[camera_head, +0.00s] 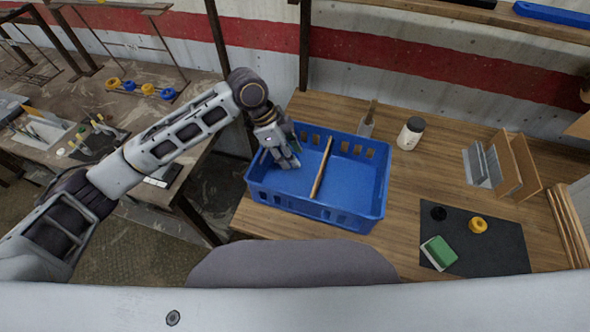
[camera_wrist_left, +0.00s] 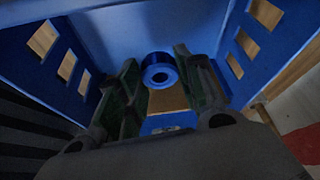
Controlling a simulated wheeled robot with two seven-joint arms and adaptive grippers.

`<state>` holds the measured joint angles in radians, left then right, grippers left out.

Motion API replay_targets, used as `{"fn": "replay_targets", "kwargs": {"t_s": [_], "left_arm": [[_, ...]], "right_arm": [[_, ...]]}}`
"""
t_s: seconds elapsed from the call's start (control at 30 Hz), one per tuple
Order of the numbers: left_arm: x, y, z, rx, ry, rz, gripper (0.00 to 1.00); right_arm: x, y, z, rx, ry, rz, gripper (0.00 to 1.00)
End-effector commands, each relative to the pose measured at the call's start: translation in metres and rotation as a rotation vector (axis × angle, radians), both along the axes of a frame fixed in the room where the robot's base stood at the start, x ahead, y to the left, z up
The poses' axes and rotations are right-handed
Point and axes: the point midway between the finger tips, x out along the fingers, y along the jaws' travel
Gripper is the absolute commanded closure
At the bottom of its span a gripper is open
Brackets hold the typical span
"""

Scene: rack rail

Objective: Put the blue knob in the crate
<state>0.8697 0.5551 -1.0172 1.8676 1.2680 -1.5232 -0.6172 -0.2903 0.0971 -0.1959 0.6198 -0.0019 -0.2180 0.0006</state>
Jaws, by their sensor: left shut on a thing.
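The blue crate (camera_head: 355,183) stands on the wooden table in the head view, with a wooden divider (camera_head: 322,168) across its middle. My left gripper (camera_head: 287,161) reaches down into its left compartment. In the left wrist view, my left gripper (camera_wrist_left: 160,62) is shut on a blue ring-shaped knob (camera_wrist_left: 161,70), held between the two fingertips. The slotted crate walls (camera_wrist_left: 62,58) rise on both sides of it. The knob is hidden by the gripper in the head view, and I cannot tell if it touches the crate floor. My right gripper is not in view.
A dark mat (camera_head: 490,255) at right holds a yellow knob (camera_head: 478,225) and a green-and-white block (camera_head: 439,252). A white jar (camera_head: 410,134) stands behind the crate. More blue and yellow knobs (camera_head: 147,89) sit on the left table.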

Motion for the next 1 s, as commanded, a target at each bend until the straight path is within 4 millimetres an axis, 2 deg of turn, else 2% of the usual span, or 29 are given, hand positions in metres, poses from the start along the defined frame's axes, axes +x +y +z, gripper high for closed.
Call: {"fn": "replay_targets", "kwargs": {"t_s": [0.2, 0.63, 1.0], "left_arm": [[0.0, 0.0, -0.018, 0.0, -0.001, -0.001, 0.88], [0.0, 0.0, -0.023, 0.001, 0.0, 0.0, 0.88], [-0.001, 0.001, -0.063, 0.001, 0.002, -0.001, 0.88]], "right_arm": [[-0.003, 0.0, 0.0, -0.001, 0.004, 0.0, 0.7], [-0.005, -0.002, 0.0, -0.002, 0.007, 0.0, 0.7], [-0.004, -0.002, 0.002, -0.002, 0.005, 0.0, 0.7]]}}
